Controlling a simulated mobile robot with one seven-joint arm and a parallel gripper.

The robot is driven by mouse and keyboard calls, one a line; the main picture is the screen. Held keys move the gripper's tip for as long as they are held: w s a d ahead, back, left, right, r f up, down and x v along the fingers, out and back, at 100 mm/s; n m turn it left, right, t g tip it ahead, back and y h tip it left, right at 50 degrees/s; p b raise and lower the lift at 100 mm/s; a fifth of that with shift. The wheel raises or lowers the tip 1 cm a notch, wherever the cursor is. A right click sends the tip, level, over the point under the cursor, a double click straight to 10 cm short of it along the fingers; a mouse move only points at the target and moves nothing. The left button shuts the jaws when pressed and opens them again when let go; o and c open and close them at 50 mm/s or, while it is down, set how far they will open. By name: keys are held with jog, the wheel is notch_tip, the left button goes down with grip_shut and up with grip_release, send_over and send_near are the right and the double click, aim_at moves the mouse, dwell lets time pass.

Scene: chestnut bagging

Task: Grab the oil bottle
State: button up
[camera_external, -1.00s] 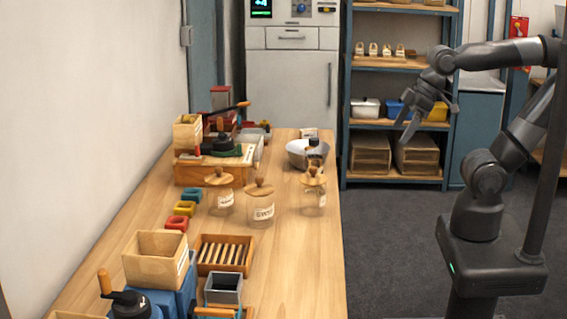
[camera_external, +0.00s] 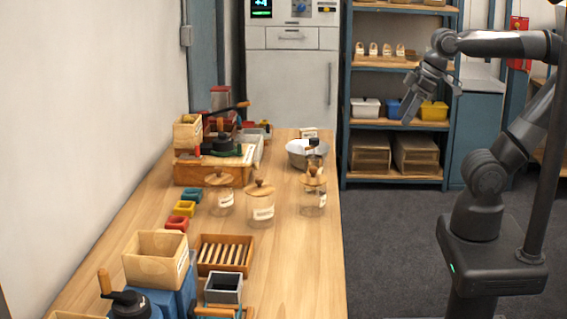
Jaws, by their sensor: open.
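A small bottle with a dark cap (camera_external: 313,150) stands on the wooden table near its right edge, beside a metal bowl. It is probably the oil bottle; its label is too small to read. A lidded glass jar in front hides its lower part. My gripper (camera_external: 432,105) is open and empty. It hangs in the air to the right of the table, higher in the picture than the bottle and well apart from it, fingers pointing down.
Three glass jars with wooden lids (camera_external: 260,205) stand close in front of the bowl (camera_external: 297,152). The wooden table (camera_external: 300,260) is clear at its near right. A shelf rack (camera_external: 345,120) with bins stands behind my gripper. Dark floor lies between table and base.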

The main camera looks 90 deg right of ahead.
jog(key=w+d+f+m+g+y, duration=0.2)
jog(key=w+d+m+y, duration=0.2)
jog(key=w+m+y, duration=0.85)
jog(key=w+d+r+m+t, duration=0.1)
jog(key=w+d+m+t, duration=0.1)
jog(key=d+m+t, duration=0.6)
jog(key=w+d+m+t, duration=0.2)
jog(key=d+m, duration=0.5)
jog(key=d, duration=0.4)
send_near(306, 167)
jog(key=shift+s+d+r+h, duration=0.2)
jog(key=shift+s+h, duration=0.05)
jog(key=shift+s, duration=0.25)
jog(key=shift+s+d+r+h, duration=0.15)
jog(key=shift+s+d+h, duration=0.05)
jog(key=shift+s, duration=0.25)
jog(key=shift+w+a+f, duration=0.1)
jog(key=shift+w+f, duration=0.05)
jog(key=x, duration=1)
jog(key=shift+w+a, duration=0.1)
jog(key=shift+w, duration=0.1)
jog(key=c, duration=1.3)
jog(key=shift+o, duration=0.2)
